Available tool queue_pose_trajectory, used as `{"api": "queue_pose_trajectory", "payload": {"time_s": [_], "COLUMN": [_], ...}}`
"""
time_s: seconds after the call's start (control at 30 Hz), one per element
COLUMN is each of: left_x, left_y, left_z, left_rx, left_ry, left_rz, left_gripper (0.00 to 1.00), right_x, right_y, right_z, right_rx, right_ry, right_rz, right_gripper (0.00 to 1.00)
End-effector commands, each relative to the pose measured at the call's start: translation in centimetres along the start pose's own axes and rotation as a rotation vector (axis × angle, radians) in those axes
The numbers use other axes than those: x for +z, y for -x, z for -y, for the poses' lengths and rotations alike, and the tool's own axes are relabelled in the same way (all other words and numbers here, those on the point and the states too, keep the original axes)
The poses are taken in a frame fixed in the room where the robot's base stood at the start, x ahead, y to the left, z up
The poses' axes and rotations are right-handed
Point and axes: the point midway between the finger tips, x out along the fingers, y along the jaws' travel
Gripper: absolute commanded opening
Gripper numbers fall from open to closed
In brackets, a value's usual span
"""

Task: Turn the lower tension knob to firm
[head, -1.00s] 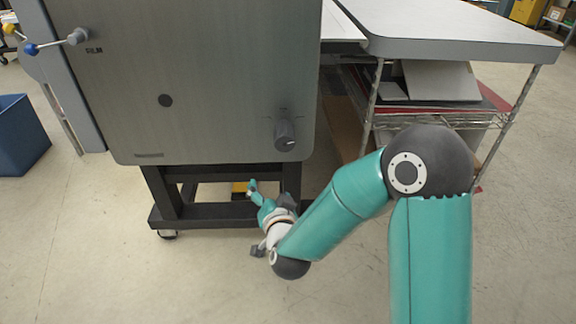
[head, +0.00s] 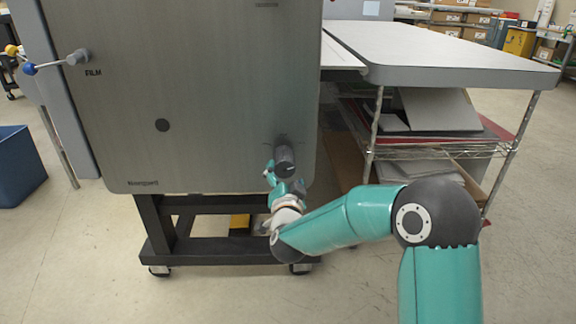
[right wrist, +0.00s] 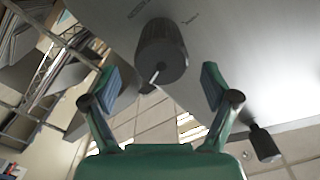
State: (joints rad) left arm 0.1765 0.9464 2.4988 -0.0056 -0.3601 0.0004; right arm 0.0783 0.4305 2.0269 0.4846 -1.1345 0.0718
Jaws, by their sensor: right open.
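The lower tension knob (head: 285,160) is a dark grey cylinder at the lower right of the machine's grey panel (head: 200,100). In the right wrist view the knob (right wrist: 161,52) hangs ahead, between and beyond the open fingers, with a pale pointer line on it. My right gripper (head: 283,178) is just below the knob in the head view, one teal finger to the knob's left. In the right wrist view the right gripper (right wrist: 161,88) is open, and contact with the knob cannot be made out. My left gripper is not in view.
A second dark knob (right wrist: 263,143) shows at the lower right in the right wrist view. A white-topped table (head: 440,55) with wire shelves stands right of the machine. A blue bin (head: 20,165) is at the left. The black wheeled stand (head: 200,250) is under the panel.

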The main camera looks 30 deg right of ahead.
Motion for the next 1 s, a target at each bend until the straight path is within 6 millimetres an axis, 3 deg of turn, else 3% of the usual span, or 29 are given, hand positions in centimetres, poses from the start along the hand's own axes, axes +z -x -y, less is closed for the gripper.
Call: {"api": "queue_pose_trajectory", "payload": {"time_s": [0.1, 0.3, 0.77, 1.0], "left_x": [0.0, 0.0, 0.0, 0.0], "left_y": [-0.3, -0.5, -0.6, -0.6], "left_z": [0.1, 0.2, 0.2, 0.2], "left_rx": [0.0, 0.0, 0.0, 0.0], "left_ry": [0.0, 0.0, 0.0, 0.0], "left_rz": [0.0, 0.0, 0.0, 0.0], "left_gripper": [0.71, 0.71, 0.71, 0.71], "right_x": [0.1, 0.1, 0.0, 0.0], "right_y": [-2.4, -4.9, -5.9, -5.9], "right_z": [-0.1, -0.1, -0.1, -0.1], "right_rx": [0.001, 0.0, 0.0, 0.001], "right_ry": [0.001, 0.001, 0.001, 0.001], "right_rz": [-0.002, 0.0, 0.0, 0.0], "right_gripper": [0.86, 0.86, 0.86, 0.46]}}
